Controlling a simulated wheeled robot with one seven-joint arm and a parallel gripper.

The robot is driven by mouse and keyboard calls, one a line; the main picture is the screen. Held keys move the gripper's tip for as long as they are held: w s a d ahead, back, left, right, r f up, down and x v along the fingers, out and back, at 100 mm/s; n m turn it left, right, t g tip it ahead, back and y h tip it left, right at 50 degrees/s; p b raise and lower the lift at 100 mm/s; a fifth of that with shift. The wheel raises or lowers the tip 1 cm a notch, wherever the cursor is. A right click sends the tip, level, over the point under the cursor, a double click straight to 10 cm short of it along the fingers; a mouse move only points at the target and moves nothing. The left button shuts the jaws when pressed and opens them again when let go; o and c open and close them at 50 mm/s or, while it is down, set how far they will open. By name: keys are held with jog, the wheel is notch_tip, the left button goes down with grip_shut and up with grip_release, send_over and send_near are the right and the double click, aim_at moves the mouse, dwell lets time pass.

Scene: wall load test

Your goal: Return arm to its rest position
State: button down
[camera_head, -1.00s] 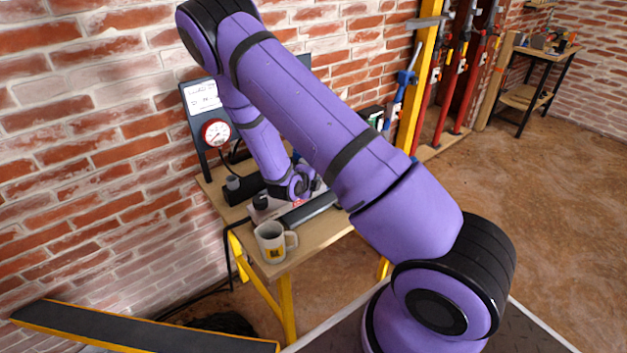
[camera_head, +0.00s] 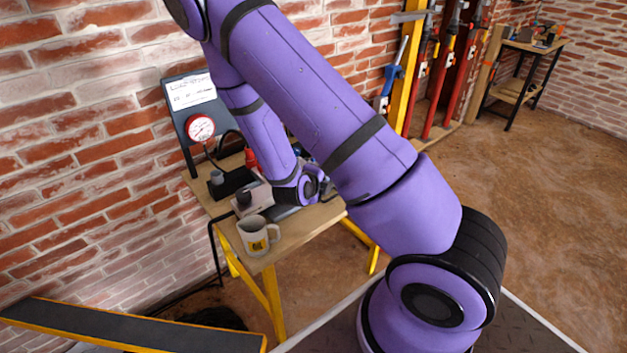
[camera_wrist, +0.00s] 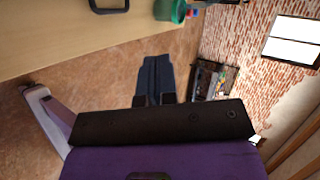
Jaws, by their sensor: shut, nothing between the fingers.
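My purple arm fills the middle of the head view, its elbow at the top edge and its forearm coming down to the wrist over the workbench (camera_head: 291,231). My gripper (camera_wrist: 156,62) shows in the wrist view as dark fingers, shut together and empty, with bare brown floor behind them. In the head view the gripper is mostly hidden behind my upper arm. The fingers touch nothing that I can see.
A white mug (camera_head: 254,236) stands at the bench's near edge. A gauge (camera_head: 200,128) and a sign board (camera_head: 190,92) stand behind it by the brick wall. A green cup (camera_wrist: 172,10) is at a table edge. Red posts (camera_head: 441,95) stand further right.

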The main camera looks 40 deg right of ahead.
jog(key=shift+s+r, duration=0.25)
jog(key=shift+s, duration=0.15)
dwell(0.3)
jog(key=s+r+m+g+y, duration=0.15)
jog(key=s+r+m, duration=0.25)
jog(key=r+m, duration=0.75)
jog(key=s+r+m+g, duration=0.3)
jog(key=s+r+m, duration=0.1)
jog(key=r+m, duration=0.75)
jog(key=s+a+r+m+t+y, duration=0.4)
jog(key=s+a+r+m+y, duration=0.5)
jog(key=s+a+r+m, duration=0.4)
jog(key=r+m, duration=0.1)
jog(key=m, duration=0.4)
jog(key=shift+s+r, duration=0.35)
jog(key=shift+s, duration=0.05)
jog(key=shift+t, duration=0.25)
